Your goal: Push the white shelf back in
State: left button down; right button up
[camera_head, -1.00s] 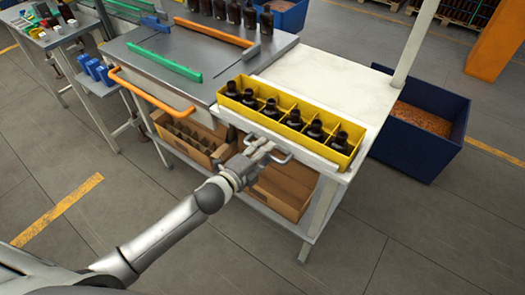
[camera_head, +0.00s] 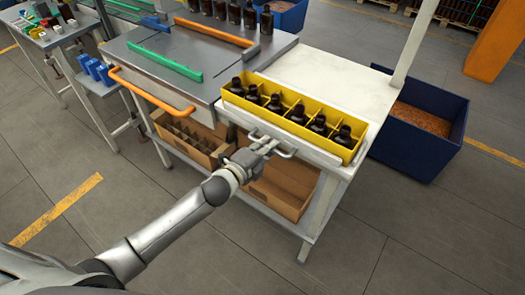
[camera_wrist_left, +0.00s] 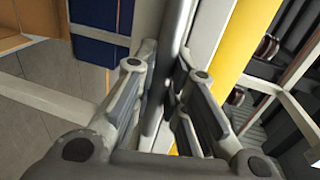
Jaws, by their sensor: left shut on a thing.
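The white shelf (camera_head: 322,158) sits at the front of the workbench, under a yellow crate (camera_head: 302,136) with several dark bottles standing in it. A metal handle (camera_head: 288,155) sticks out from the shelf's front. My left gripper (camera_head: 264,147) is shut on this handle, in front of the shelf. In the left wrist view the handle (camera_wrist_left: 177,25) runs between the two fingers of the left gripper (camera_wrist_left: 164,95), with the yellow crate (camera_wrist_left: 238,40) to the right. My right gripper is not in view.
The white tabletop (camera_head: 335,85) behind the crate is bare. Cardboard boxes (camera_head: 280,188) stand on the lower rack under the shelf. A blue bin (camera_head: 415,140) stands on the floor at right.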

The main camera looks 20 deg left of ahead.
pick_arm(q)
jog(key=shift+w+d, duration=0.25)
jog(key=shift+w, duration=0.45)
jog(key=c, duration=1.5)
grip_release()
jog(key=shift+s+a, duration=0.1)
jog(key=shift+s, duration=0.05)
jog(key=shift+o, duration=0.2)
jog(key=v, duration=1.2)
jog(key=shift+c, duration=0.3)
